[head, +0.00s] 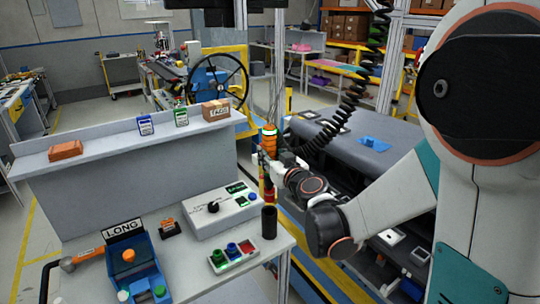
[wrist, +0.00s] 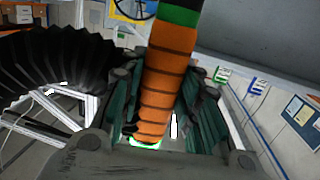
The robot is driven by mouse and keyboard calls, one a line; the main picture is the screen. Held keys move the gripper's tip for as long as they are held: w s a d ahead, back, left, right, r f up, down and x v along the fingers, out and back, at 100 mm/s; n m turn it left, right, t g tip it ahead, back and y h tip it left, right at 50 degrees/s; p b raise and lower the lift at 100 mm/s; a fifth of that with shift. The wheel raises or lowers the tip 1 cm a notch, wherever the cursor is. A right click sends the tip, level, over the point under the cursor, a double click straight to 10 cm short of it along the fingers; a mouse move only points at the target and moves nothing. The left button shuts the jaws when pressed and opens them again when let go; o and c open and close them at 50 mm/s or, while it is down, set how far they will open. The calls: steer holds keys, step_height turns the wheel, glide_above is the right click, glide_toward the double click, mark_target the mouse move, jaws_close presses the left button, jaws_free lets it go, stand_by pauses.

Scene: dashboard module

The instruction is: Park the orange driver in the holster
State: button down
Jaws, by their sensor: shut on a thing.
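The orange driver (head: 268,143) is a ribbed orange cylinder with a green band, held roughly upright beyond the right end of the bench. My gripper (head: 270,167) is shut on it. In the wrist view the ribbed orange body (wrist: 165,85) stands between my two dark green finger pads, with a green band and a black part beyond. Red and yellow parts show below my gripper, but I cannot tell whether they belong to the driver. A black upright tube (head: 269,222), which looks like the holster, stands at the bench's right corner, below and apart from my gripper.
A black coiled hose (head: 345,105) hangs beside my gripper and fills the wrist view's left (wrist: 55,65). A grey switch box (head: 222,212) and a tray of coloured buttons (head: 233,254) stand near the tube. A raised shelf (head: 100,152) backs the bench.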

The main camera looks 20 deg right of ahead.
mark_target(271, 197)
steer(key=shift+f+b, duration=6.3)
steer(key=shift+f, duration=1.1)
steer(key=c, duration=1.1)
jaws_free()
steer(key=shift+f, duration=0.1)
